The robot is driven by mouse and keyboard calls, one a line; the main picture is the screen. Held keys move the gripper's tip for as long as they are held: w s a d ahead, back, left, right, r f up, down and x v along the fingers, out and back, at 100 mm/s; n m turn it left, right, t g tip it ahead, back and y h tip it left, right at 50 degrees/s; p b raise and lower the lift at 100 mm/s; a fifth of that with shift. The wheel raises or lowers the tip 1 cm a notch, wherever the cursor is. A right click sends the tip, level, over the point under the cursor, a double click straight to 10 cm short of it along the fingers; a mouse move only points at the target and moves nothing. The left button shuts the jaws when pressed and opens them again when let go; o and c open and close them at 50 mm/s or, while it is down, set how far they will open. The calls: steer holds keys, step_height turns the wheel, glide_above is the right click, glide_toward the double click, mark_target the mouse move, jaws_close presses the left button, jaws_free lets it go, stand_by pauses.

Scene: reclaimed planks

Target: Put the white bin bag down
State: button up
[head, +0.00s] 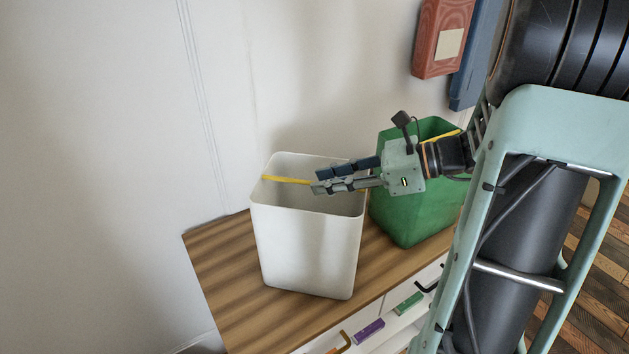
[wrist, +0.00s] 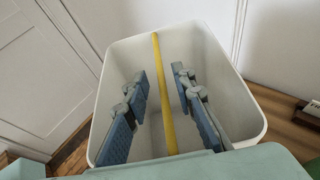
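The white bin bag (head: 305,245) looks like an open-topped, stiff white container. It stands upright on a wooden top (head: 235,290), with a yellow strap (head: 285,180) running across its opening. My gripper (head: 316,180) reaches in from the right over the opening. In the wrist view, the gripper (wrist: 160,78) has its fingers apart, one on each side of the yellow strap (wrist: 157,60), with gaps on both sides. The white walls (wrist: 232,80) surround the fingers in that view. The container's underside is hidden.
A green container (head: 415,205) with a yellow strap stands close on the right, partly behind my gripper. A red box (head: 440,40) and a blue one (head: 476,60) are on the wall above. Purple (head: 369,331) and green (head: 408,305) labels mark the cabinet front. The wooden top is clear at left.

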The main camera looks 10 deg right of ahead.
steer(key=v, duration=0.8)
steer(key=shift+s+d, duration=0.2)
steer(key=shift+d, duration=0.1)
steer(key=shift+a+r, duration=0.1)
